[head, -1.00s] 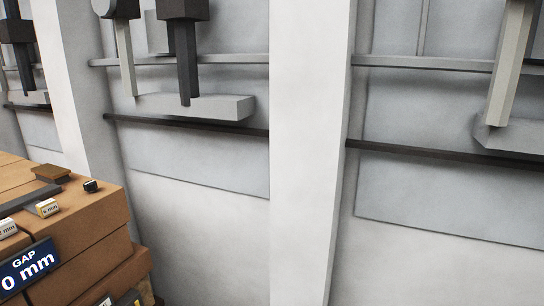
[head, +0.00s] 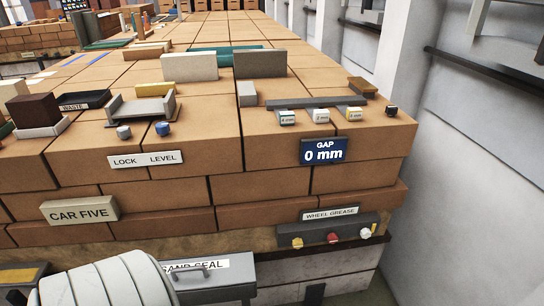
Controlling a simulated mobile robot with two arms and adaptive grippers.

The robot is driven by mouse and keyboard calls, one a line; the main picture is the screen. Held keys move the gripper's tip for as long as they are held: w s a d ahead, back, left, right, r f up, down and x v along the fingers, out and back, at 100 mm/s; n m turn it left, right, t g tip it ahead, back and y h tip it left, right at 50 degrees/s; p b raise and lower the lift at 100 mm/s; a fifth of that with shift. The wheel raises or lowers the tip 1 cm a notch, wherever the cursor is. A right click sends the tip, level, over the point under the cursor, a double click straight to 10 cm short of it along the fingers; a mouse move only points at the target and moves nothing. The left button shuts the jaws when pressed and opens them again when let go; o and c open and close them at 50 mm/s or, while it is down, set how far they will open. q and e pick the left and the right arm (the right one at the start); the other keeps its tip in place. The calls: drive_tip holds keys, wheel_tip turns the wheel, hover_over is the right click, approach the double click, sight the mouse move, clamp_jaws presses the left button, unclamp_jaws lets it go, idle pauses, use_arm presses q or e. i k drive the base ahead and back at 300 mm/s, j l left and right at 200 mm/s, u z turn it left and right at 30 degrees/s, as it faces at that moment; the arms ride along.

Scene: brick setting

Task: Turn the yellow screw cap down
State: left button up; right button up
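A small yellow cap (head: 297,243) sits on the front of a dark grey strip (head: 352,232) low on the right part of the brick stack. A red cap (head: 333,238) and a white cap (head: 366,233) sit beside it on the same strip. A label reading WHEEL GREASE (head: 330,213) is just above them. How far the yellow cap is screwed down is too small to tell. Neither of my grippers is in view.
LOCK and LEVEL knobs (head: 123,132) are at left. A grey box (head: 215,277) labelled SAND SEAL, with a handle, is below. A pale ribbed rounded form fills the lower left.

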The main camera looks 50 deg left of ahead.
sight(298, 243)
drive_tip(key=u, duration=1.25)
